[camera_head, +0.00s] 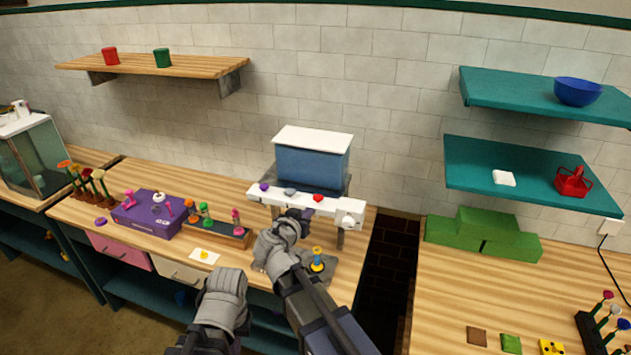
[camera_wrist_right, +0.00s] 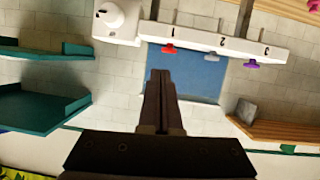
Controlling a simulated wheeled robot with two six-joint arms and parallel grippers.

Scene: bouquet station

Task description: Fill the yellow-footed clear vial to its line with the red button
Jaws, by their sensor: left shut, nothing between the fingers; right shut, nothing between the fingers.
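The yellow-footed vial (camera_head: 317,262) stands on the grey pad under the right part of the dispenser (camera_head: 312,165). It is too small to read its line or liquid level. The red button (camera_head: 318,198) is on the dispenser's white front bar; it also shows in the right wrist view (camera_wrist_right: 168,48). My right gripper (camera_head: 296,215) is shut and empty in front of the bar. In the right wrist view its fingertips (camera_wrist_right: 160,73) point towards the red button, with a visible gap in the picture. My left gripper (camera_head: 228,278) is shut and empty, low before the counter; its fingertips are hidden.
A grey button (camera_head: 290,192) and a purple button (camera_head: 264,187) sit left of the red one. A rack of vials (camera_head: 220,234) and a purple box (camera_head: 150,216) stand on the counter to the left. A gap separates this counter from the right one, which holds green blocks (camera_head: 483,232).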

